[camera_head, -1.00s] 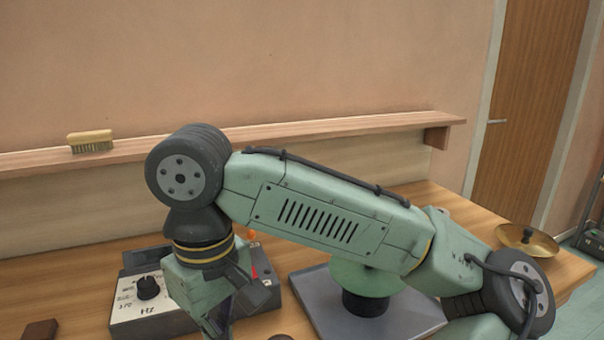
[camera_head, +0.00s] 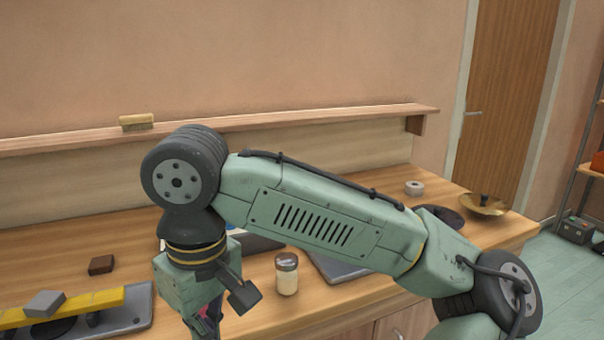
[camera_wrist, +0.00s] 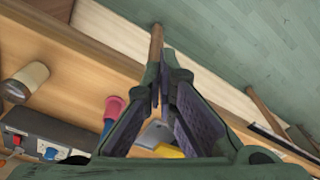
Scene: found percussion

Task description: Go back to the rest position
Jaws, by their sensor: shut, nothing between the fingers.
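My gripper (camera_head: 205,322) hangs at the lower left of the head view, above the front part of the wooden table (camera_head: 180,320). Its fingertips are partly cut off by the frame's bottom edge. In the wrist view my gripper (camera_wrist: 163,65) has its fingers brought together at the tips, with nothing held. A wooden stick (camera_wrist: 157,40) shows beyond the tips, apart from the grip. My arm stays bent across the middle of the head view.
A lidded jar (camera_head: 287,275) stands right of my gripper. A yellow bar (camera_head: 90,303) with a grey block (camera_head: 44,303) lies at lower left, near a brown block (camera_head: 102,264). A brass dish (camera_head: 482,205) sits at the right end. A brush (camera_head: 136,122) rests on the shelf.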

